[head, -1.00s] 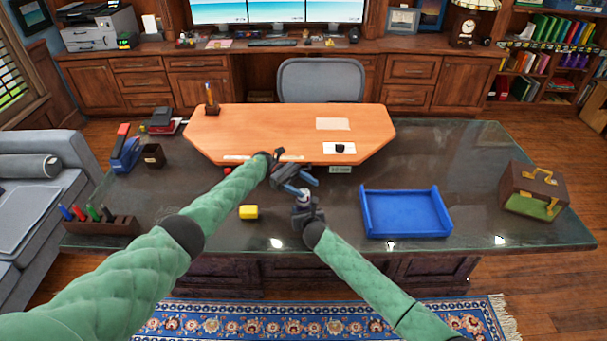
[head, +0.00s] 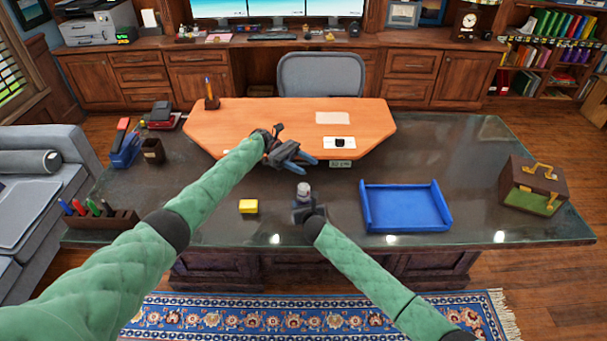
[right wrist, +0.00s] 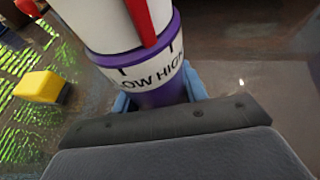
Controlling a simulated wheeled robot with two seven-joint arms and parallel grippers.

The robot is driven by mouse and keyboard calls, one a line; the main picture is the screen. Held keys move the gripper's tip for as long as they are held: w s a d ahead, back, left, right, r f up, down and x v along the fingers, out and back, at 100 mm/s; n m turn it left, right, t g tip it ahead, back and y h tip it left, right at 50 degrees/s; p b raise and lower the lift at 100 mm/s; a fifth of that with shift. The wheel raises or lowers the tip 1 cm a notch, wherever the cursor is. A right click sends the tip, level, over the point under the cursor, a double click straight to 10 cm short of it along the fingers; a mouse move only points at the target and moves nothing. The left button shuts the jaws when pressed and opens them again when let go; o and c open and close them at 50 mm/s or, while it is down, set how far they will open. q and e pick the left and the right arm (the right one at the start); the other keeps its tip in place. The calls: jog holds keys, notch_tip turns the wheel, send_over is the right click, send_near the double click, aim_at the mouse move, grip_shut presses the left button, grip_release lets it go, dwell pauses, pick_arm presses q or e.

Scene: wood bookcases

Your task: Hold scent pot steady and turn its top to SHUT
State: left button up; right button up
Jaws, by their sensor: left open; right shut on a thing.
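The scent pot (head: 304,189) stands upright at the front middle of the dark glass-topped desk. In the right wrist view its body (right wrist: 158,95) is purple, with a pale band reading LOW and HIGH. Its white top (right wrist: 100,22) carries a red pointer, whose tip is near the gap between LOW and HIGH. The word SHUT does not show. My right gripper (head: 304,208) is shut on the pot's body from the near side. My left gripper (head: 301,160) is open and empty, behind the pot and apart from its top.
A yellow block (head: 248,206) lies left of the pot. A blue tray (head: 405,226) lies to the right. A wooden board (head: 270,120) covers the desk's back middle. A pen holder (head: 100,220) and a briefcase (head: 535,187) stand near the desk's ends.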

pick_arm(q)
notch_tip(320, 180, up, 8)
jog(key=a+f+m+t+y, duration=0.1)
jog(key=a+m+t+y, duration=0.1)
jog(key=y, duration=0.4)
jog(key=n+t+y, duration=0.8)
jog(key=n+t, duration=0.1)
jog(key=n, duration=0.8)
send_over(304, 187)
notch_tip(304, 187, down, 4)
notch_tip(304, 187, down, 12)
jog(key=shift+w+r, duration=0.1)
jog(key=shift+r, duration=0.15)
